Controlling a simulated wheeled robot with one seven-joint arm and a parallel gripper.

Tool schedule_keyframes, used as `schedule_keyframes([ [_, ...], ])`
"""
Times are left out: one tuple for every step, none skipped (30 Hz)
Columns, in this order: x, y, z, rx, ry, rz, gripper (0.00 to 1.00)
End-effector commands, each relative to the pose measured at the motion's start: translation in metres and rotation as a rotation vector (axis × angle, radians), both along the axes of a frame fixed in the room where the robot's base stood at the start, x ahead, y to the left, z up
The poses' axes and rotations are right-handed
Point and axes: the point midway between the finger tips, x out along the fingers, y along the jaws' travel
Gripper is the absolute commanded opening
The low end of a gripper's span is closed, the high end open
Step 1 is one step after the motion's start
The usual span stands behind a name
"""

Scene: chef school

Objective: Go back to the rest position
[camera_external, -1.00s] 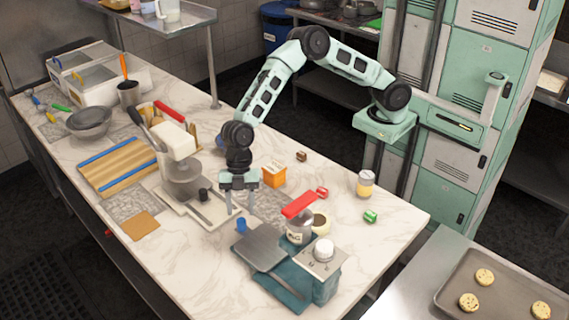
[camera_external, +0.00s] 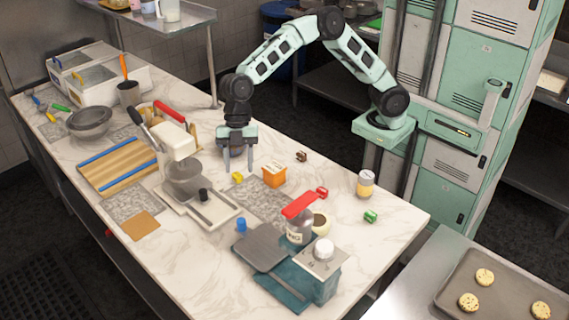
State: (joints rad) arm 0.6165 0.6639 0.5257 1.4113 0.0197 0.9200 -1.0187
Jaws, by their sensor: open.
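My gripper (camera_external: 238,160) is open and points down, with its two fingers apart and nothing seen between them.
The counter's right front is clear.

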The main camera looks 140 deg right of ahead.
Motion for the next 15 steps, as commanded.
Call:
schedule_keyframes([
  [0.000,0.000,0.000,0.000,0.000,0.000,0.46],
  [0.000,0.000,0.000,0.000,0.000,0.000,0.46],
  [0.000,0.000,0.000,0.000,0.000,0.000,0.46],
  [0.000,0.000,0.000,0.000,0.000,0.000,0.46],
  [0.000,0.000,0.000,0.000,0.000,0.000,0.46],
  [0.000,0.000,0.000,0.000,0.000,0.000,0.46],
  [0.000,0.000,0.000,0.000,0.000,0.000,0.46],
  [0.000,0.000,0.000,0.000,0.000,0.000,0.46],
  [-0.001,0.004,0.000,-0.001,0.002,0.003,0.46],
  [-0.002,0.009,0.000,-0.001,0.005,0.004,0.46],
  [-0.004,0.016,0.001,-0.002,0.010,0.007,0.46],
  [-0.007,0.030,0.002,-0.002,0.018,0.013,0.46],
  [-0.011,0.043,0.002,-0.004,0.027,0.018,0.46],
  [-0.016,0.058,0.003,-0.006,0.037,0.023,0.46],
  [-0.026,0.082,0.003,-0.009,0.055,0.030,0.46],
])
